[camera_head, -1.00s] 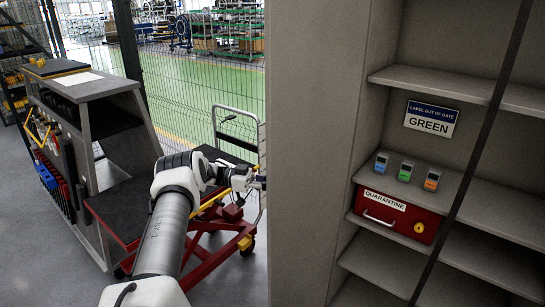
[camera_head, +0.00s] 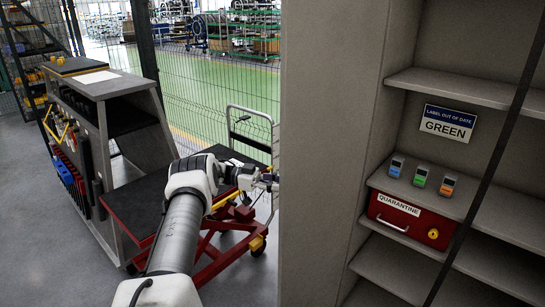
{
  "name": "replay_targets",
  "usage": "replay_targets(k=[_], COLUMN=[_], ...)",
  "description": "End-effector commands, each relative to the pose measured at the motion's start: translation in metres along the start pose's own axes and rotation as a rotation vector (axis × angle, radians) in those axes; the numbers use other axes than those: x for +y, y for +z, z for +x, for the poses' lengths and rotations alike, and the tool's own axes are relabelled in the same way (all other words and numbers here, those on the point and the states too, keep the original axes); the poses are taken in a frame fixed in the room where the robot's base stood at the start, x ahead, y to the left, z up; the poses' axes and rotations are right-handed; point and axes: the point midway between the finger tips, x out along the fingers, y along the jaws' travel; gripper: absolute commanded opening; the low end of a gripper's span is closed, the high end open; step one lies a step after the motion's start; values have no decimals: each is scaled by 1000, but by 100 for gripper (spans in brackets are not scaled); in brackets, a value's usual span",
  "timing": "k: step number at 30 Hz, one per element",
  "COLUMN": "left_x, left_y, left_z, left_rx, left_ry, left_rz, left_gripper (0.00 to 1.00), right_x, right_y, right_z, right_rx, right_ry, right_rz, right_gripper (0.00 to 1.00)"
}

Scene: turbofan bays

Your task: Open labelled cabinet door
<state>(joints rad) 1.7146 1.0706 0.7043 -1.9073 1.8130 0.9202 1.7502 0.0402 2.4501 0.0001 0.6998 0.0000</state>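A tall grey cabinet (camera_head: 325,150) fills the right half of the view. Its shelves show on the right, with a sign (camera_head: 447,123) reading "LABEL OUT OF DATE GREEN" on the back wall. Three small devices, with blue (camera_head: 396,167), green (camera_head: 420,176) and orange (camera_head: 447,186) faces, stand in a row on a shelf. Below them is a red box (camera_head: 410,219) labelled "QUARANTINE", with a handle and a yellow lock. My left arm reaches forward; its gripper (camera_head: 267,181) is at the cabinet's left edge, small and partly hidden, so its fingers are unclear. My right gripper is not in view.
A red cart (camera_head: 205,262) with a dark top and a push handle stands behind my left arm. A grey tool stand (camera_head: 140,130) is at the left. A wire fence (camera_head: 215,90) runs behind them. Grey floor (camera_head: 60,255) is clear at the lower left. A dark diagonal bar (camera_head: 490,150) crosses the shelves.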

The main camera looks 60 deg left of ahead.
Motion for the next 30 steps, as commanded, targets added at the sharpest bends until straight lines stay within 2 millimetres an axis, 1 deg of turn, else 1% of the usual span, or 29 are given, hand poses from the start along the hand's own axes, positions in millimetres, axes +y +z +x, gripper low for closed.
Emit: replay_targets(k=[1, 4, 9, 14, 30], left_x=[0, 1, 0, 1, 0], left_y=[2, 2, 2, 1, 0], left_z=[-12, -34, -50, -55, -55], left_rx=[-6, -9, -6, -2, 0], left_ry=[-3, 1, -5, 0, -1], left_rz=[0, 1, -2, 0, 0], left_gripper=[39, 39, 39, 39, 39], right_x=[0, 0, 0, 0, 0], right_y=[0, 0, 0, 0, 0], right_z=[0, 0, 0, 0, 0], right_rx=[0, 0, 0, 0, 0], right_ry=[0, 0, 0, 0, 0], right_rz=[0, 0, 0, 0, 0], right_gripper=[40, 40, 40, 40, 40])
